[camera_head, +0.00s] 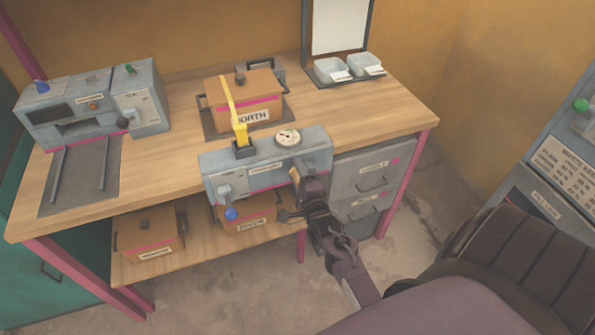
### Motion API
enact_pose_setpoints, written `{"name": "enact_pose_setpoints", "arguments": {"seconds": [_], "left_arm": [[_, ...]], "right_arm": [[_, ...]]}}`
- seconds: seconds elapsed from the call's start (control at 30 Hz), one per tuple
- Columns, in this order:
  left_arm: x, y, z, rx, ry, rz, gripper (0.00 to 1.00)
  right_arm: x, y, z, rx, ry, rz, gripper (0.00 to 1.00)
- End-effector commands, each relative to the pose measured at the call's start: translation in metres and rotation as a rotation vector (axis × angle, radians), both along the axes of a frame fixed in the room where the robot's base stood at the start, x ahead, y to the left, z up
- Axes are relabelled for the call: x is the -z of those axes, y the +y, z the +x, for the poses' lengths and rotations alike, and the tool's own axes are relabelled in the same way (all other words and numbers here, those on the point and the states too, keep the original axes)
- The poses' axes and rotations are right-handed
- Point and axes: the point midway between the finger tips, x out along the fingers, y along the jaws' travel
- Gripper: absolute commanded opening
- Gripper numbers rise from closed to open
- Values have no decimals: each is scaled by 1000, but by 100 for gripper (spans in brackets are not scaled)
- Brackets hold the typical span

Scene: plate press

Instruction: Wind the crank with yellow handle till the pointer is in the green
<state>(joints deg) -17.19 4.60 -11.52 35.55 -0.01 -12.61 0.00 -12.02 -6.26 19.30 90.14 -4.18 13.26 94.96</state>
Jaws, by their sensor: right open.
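A grey machine (262,165) sits on the front edge of the wooden bench. A tall yellow lever (238,125) rises from its top. A round pale dial (288,138) is on top, right of the lever; its pointer and any green zone are too small to read. My right gripper (290,196) is open at the machine's lower right front. A small orange-yellow part (295,175) shows beside its upper finger; I cannot tell whether this is the crank's handle or whether they touch. The rest of the crank is hidden or too small to make out. My left gripper is out of view.
An orange box (245,95) stands behind the machine. Another grey machine (95,105) is at the left. Grey drawers (372,180) are right of my gripper. Two white trays (365,64) stand at the back right.

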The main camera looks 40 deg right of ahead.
Motion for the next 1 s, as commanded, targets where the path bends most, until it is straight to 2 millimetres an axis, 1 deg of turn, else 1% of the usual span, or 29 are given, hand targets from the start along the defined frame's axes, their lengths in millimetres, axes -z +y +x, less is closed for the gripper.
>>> {"name": "enact_pose_setpoints", "arguments": {"seconds": [0.03, 0.2, 0.3, 0.4, 0.6, 1.0], "left_arm": [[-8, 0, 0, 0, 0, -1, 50], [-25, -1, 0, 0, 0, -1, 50], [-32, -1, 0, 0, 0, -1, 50], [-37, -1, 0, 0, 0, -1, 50], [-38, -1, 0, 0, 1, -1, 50], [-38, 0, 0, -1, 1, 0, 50]], "right_arm": [[-3, 2, -7, 1, 4, 1, 50], [-4, 10, -36, 1, 4, 2, 50], [-4, 14, -51, 3, 3, 1, 50], [-3, 17, -63, 3, 1, 0, 50], [-1, 19, -70, 2, -1, -1, 50], [-1, 19, -70, 2, -1, -1, 50]]}}
